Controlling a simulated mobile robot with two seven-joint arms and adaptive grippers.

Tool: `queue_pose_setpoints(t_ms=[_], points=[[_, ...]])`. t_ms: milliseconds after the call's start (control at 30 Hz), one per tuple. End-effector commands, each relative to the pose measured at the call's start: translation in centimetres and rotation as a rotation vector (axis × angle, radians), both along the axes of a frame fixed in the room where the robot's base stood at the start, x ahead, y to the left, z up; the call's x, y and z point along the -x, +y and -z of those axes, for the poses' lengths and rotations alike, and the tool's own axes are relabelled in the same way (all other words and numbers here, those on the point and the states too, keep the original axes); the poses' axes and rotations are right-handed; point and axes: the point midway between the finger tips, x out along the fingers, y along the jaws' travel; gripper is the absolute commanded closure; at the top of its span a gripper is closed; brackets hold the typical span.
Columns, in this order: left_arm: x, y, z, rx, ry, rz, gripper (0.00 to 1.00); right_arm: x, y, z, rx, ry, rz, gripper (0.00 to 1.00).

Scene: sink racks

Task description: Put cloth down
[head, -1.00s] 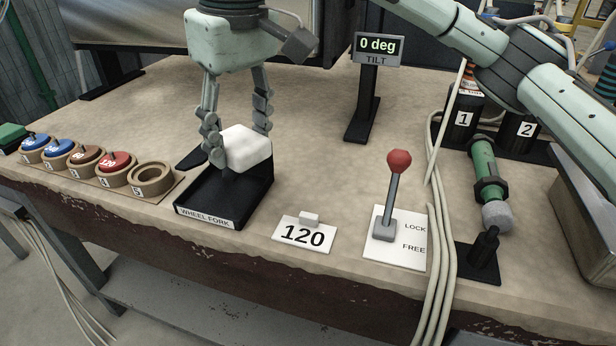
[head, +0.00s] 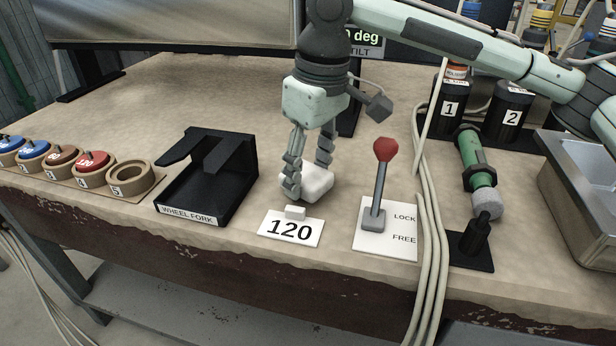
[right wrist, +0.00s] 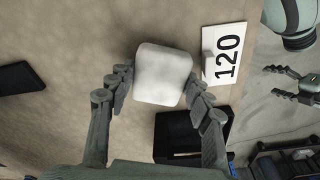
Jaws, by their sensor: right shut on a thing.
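The white cloth (head: 318,187) is a folded, rounded block. My right gripper (head: 306,178) is shut on it and points down, just behind the 120 card and left of the red-knobbed lever. The cloth is at or just above the bench top; I cannot tell whether it touches. In the right wrist view the cloth (right wrist: 164,74) sits between the two fingers of the right gripper (right wrist: 160,92). My left gripper (right wrist: 283,82) shows at the right edge of that view, its fingers apart and empty. It is outside the head view.
The empty black wheel fork stand (head: 232,165) is left of the cloth. The 120 card (head: 290,228) lies in front, the lever (head: 378,190) to the right. Cables (head: 430,250), a green tool (head: 474,160) and a metal sink (head: 580,190) are farther right. Numbered rings (head: 90,170) stand left.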

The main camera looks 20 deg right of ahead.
Motion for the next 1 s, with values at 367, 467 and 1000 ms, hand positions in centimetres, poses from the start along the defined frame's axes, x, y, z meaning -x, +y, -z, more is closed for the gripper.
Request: queue_pose_setpoints(t_ms=[367, 467, 1000], points=[[-0.92, -0.68, -0.25, 0.013, -0.042, 0.016, 0.2, 0.01, 0.03, 0.92, -0.001, -0.001, 0.0, 0.78], [-0.69, -0.5, -0.21, 0.01, -0.03, 0.011, 0.2, 0.01, 0.04, 1.0, -0.001, 0.001, 0.0, 0.78], [-0.15, 0.01, -0.03, 0.0, -0.005, 0.001, 0.2, -0.01, 0.04, 1.2, 0.0, 0.0, 0.0, 0.41]])
